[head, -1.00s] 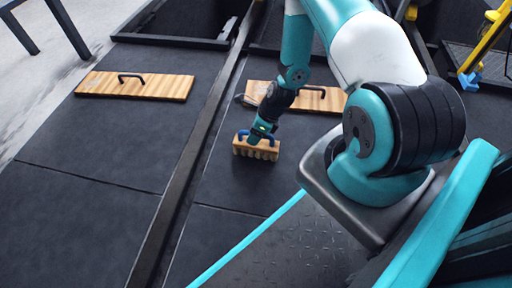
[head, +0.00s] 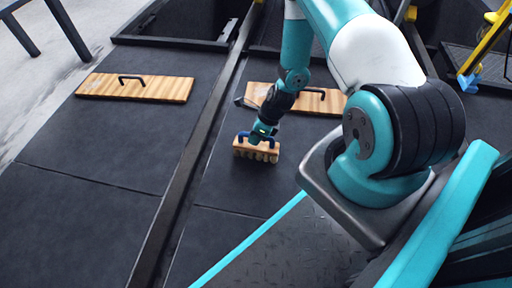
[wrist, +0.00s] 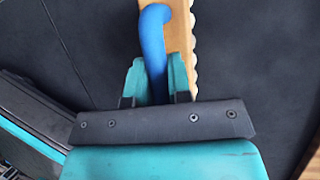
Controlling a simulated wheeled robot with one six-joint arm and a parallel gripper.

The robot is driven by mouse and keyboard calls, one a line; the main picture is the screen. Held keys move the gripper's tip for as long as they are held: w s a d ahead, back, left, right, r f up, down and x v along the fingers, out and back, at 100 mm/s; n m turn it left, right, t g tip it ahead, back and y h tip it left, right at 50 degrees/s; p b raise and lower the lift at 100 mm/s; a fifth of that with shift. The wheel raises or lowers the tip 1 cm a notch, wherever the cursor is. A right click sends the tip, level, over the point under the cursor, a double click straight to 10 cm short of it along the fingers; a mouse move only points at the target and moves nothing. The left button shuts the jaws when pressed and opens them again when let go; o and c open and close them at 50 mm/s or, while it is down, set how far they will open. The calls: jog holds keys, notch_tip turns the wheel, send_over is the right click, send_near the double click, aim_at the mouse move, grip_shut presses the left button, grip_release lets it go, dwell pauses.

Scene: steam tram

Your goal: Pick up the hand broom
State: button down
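The hand broom (head: 257,149) has a pale wooden block, light bristles underneath and a blue arched handle. It is on or just above the dark floor panel in the middle of the head view; any gap beneath is too small to tell. In the wrist view its blue handle (wrist: 153,45) runs between the teal fingers of my gripper (wrist: 157,82), with its wooden block (wrist: 180,30) beyond. Both fingers lie against the handle, so my gripper is shut on it. In the head view my gripper (head: 263,137) is over the broom and its fingers are hard to make out.
A wooden board with a black handle (head: 135,87) lies at left. A similar board (head: 320,101) lies behind my arm. A dark rail (head: 190,165) runs along the floor left of the broom. A yellow and blue object (head: 480,55) stands at right.

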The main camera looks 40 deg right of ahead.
dwell(0.4)
notch_tip(320, 180, up, 21)
jog(key=p, duration=1.1)
jog(key=shift+f+p, duration=0.2)
jog(key=shift+p, duration=0.15)
jog(key=c, duration=1.8)
grip_release()
grip_shut()
